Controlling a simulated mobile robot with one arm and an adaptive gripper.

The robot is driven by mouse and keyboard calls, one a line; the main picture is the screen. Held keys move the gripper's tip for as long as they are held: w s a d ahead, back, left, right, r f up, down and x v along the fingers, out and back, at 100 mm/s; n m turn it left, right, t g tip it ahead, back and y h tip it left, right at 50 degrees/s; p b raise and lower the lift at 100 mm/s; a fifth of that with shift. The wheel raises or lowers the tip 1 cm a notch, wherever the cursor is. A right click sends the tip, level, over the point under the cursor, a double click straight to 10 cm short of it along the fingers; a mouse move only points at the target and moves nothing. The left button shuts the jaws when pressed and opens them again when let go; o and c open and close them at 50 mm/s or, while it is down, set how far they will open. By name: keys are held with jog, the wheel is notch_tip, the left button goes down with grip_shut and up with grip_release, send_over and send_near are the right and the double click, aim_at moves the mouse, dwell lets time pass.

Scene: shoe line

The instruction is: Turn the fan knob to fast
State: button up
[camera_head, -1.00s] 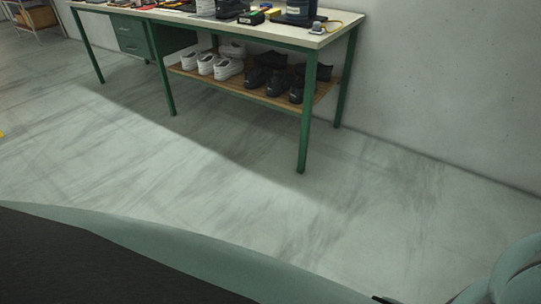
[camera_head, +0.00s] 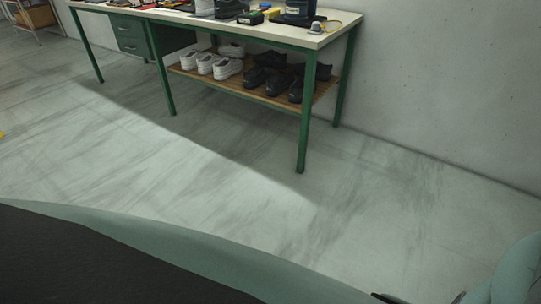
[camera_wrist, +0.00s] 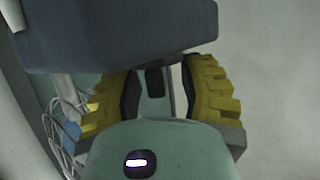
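No fan or knob can be clearly made out in either view. In the head view, a dark upright object (camera_head: 299,14) stands at the right end of the workbench (camera_head: 325,38), cut off by the top edge. I cannot tell whether it belongs to the fan. In the wrist view, the yellow ribbed fingers of my gripper (camera_wrist: 162,138) are spread apart, with no object seen held between them. A teal body, apparently mine, shows behind and below them. My gripper is not seen clearly in the head view.
A small grey domed item (camera_head: 317,28) sits near the bench's right corner. White shoes (camera_head: 213,66) and dark shoes (camera_head: 278,82) rest on the wooden lower shelf (camera_head: 245,88). Green legs bound the bench. The floor (camera_head: 400,200) in front is clear. A wall (camera_head: 440,80) stands at right.

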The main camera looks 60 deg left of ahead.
grip_shut()
